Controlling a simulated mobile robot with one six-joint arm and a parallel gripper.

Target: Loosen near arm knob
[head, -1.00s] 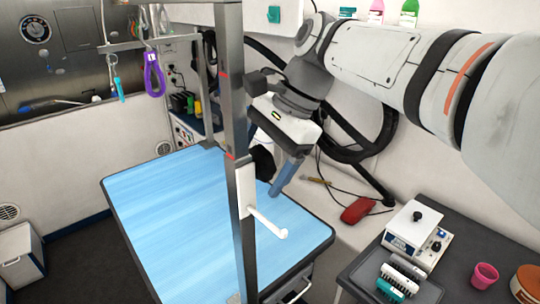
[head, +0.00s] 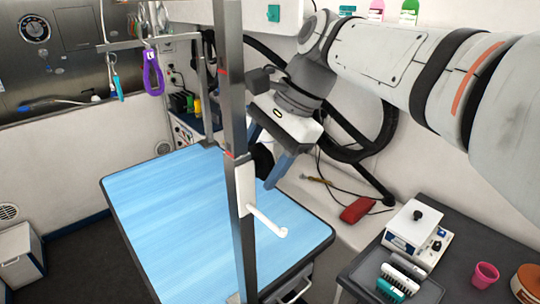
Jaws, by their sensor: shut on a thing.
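The near arm knob (head: 263,160) is a dark round knob on the right side of the upright grey post (head: 231,90), just above the white sleeve (head: 246,190) with its white hooked bar. The post stands at the near edge of the blue-topped grooming table (head: 180,205). My gripper (head: 266,153) reaches in from the upper right, with one blue finger above the knob and the other below and right of it. It is shut on the knob. The post hides the knob's left edge and part of the upper finger.
A red pouch (head: 357,210) lies behind the table. A dark side table with a white device (head: 415,228) and brushes (head: 400,278) stands at the right.

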